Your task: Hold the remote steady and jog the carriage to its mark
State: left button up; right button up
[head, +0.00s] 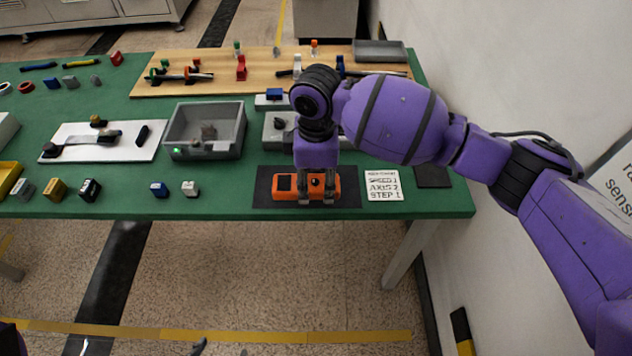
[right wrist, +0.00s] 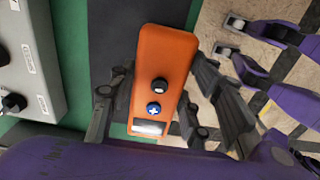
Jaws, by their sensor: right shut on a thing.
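The orange remote (head: 290,194) lies on a dark mat (head: 262,190) near the table's front edge. My right gripper (head: 317,200) points down and is shut on the remote. In the right wrist view, the remote (right wrist: 165,50) sits between its fingers (right wrist: 160,100), with a black knob (right wrist: 160,86), a blue button with a cross (right wrist: 153,108) and a pale panel showing. No finger covers the knob or the button there. Small dark tips at the head view's bottom edge may be my left gripper; its jaws cannot be made out. I cannot pick out the carriage or its mark.
A card (head: 384,186) reading SPEED, AXIS, STEP lies right of the mat. A grey bin (head: 240,130) and a grey box with a knob (head: 272,133) stand behind. Small blocks line the front left. A wooden board (head: 210,70) with rods and stands is at the back.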

jog(key=shift+w+f+b, duration=0.8)
jog(key=shift+w+f, duration=0.8)
jog(key=shift+w, duration=0.15)
pick_arm(q)
jog(key=shift+s+d+f, duration=0.1)
jog(key=shift+s+f, duration=0.1)
jog(key=shift+f, duration=0.45)
jog(key=shift+s+f, duration=0.15)
jog(key=shift+f, duration=0.45)
pick_arm(e)
jog(key=shift+w+f, duration=0.3)
jog(key=shift+w, duration=0.1)
pick_arm(q)
jog(key=shift+s, duration=0.1)
jog(key=shift+r, duration=0.25)
pick_arm(e)
jog(key=shift+f, duration=0.25)
pick_arm(q)
jog(key=shift+w+r+p, duration=0.4)
jog(key=shift+w+r, duration=0.2)
pick_arm(e)
jog(key=shift+r, duration=0.2)
pick_arm(q)
jog(key=shift+s, duration=0.1)
grip_shut()
dwell(0.6)
